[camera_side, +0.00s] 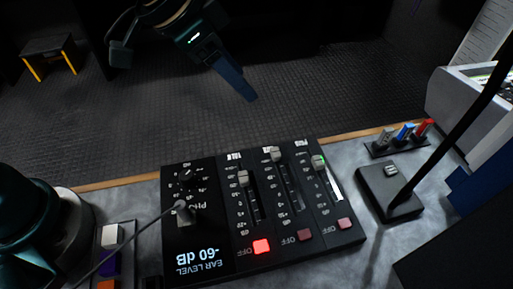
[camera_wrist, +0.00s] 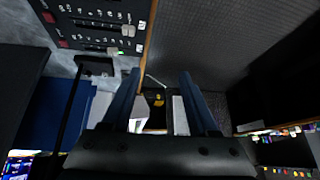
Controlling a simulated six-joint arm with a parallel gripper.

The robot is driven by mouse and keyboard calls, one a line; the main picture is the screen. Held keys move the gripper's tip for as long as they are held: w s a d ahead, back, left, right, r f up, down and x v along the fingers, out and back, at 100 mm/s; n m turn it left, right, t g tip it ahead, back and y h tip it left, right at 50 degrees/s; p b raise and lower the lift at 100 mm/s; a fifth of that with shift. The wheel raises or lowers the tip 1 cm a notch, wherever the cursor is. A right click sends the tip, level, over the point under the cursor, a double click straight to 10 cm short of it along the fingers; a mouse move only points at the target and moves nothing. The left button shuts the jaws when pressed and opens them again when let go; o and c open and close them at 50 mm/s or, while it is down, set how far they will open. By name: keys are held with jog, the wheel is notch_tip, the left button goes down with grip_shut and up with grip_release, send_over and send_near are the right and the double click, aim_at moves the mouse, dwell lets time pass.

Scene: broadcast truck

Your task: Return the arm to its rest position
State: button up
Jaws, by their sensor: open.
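My gripper (camera_side: 246,92) hangs in the air beyond the far edge of the desk in the side view, over the dark floor, with its blue fingers pointing down to the right. In the wrist view my gripper (camera_wrist: 160,92) shows its two blue fingers spread apart with nothing between them. It is clear of the audio mixer panel (camera_side: 213,226), which lies on the desk with several sliders, knobs and a lit red button. The panel also shows at the top left of the wrist view (camera_wrist: 88,18).
A black stand base (camera_side: 374,190) with a dark pole stands right of the panel. Several coloured plugs (camera_side: 404,136) sit behind it. A white machine (camera_side: 465,95) is at the right. A black and yellow stool (camera_side: 50,47) stands far left. Open floor (camera_side: 140,110) lies beyond the desk.

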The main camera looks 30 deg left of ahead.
jog(key=s+a+r+n+t+y, duration=0.2)
jog(key=s+a+r+n, duration=0.25)
jog(key=s+a, duration=0.7)
jog(key=s+a+f+n+g+y, duration=0.1)
jog(key=s+a+f+n, duration=0.1)
jog(key=s+f+n, duration=0.1)
jog(key=shift+s+f+g, duration=0.4)
jog(key=shift+s+f, duration=0.35)
